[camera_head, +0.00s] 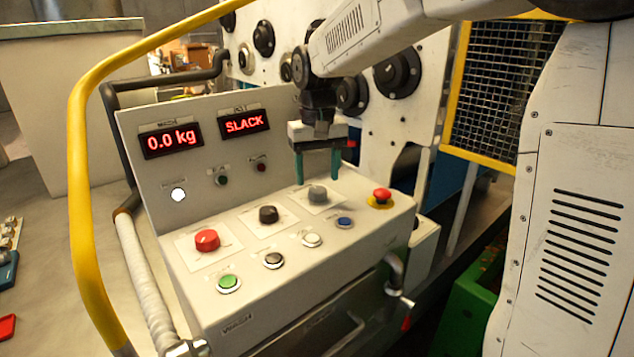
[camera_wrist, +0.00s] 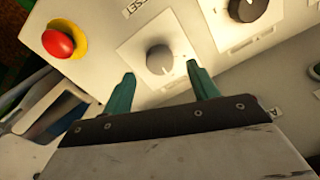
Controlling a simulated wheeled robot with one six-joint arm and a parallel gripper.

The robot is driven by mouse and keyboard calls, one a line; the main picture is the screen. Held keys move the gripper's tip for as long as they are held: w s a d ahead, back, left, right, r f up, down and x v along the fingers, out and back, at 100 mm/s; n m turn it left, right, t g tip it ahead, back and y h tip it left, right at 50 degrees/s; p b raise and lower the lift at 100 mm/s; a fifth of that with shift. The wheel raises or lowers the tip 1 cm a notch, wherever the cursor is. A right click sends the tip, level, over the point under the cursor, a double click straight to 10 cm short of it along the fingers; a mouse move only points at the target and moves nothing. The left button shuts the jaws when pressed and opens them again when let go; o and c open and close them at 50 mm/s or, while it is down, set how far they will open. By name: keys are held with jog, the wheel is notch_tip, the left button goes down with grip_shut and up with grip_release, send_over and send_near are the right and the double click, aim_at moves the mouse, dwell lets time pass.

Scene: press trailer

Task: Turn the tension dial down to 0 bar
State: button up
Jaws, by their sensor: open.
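The control panel (camera_head: 270,250) carries three dials in a row: a red one (camera_head: 207,240), a black one (camera_head: 268,214) and a grey one (camera_head: 318,194). I cannot read their labels, so I cannot tell which is the tension dial. My gripper (camera_head: 318,180) is open and empty, pointing down, with its green fingers over the grey dial. In the wrist view the grey dial (camera_wrist: 159,59) lies just beyond and between the fingertips (camera_wrist: 160,72), apart from both. The black dial (camera_wrist: 246,8) shows at the top edge there.
Displays on the upright panel read "0.0 kg" (camera_head: 171,138) and "SLACK" (camera_head: 244,123). A red emergency button (camera_head: 381,195) stands right of the grey dial. Green (camera_head: 228,283), black (camera_head: 273,260), white (camera_head: 312,240) and blue (camera_head: 344,222) buttons line the front. A yellow rail (camera_head: 82,200) curves at left.

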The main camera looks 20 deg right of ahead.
aim_at(318, 189)
jog(key=shift+r, duration=2.25)
jog(key=s+f, duration=0.2)
jog(key=s, duration=0.1)
jog(key=shift+d+f+g, duration=0.1)
jog(key=shift+f+g, duration=0.15)
jog(key=shift+g, duration=0.05)
jog(key=s+d+f+t, duration=0.1)
jog(key=s, duration=1.2)
jog(key=s+d+f+t, duration=0.1)
jog(key=s+f, duration=0.1)
jog(key=s, duration=1.2)
jog(key=shift+s+d+n, duration=0.2)
jog(key=shift+d+n, duration=0.2)
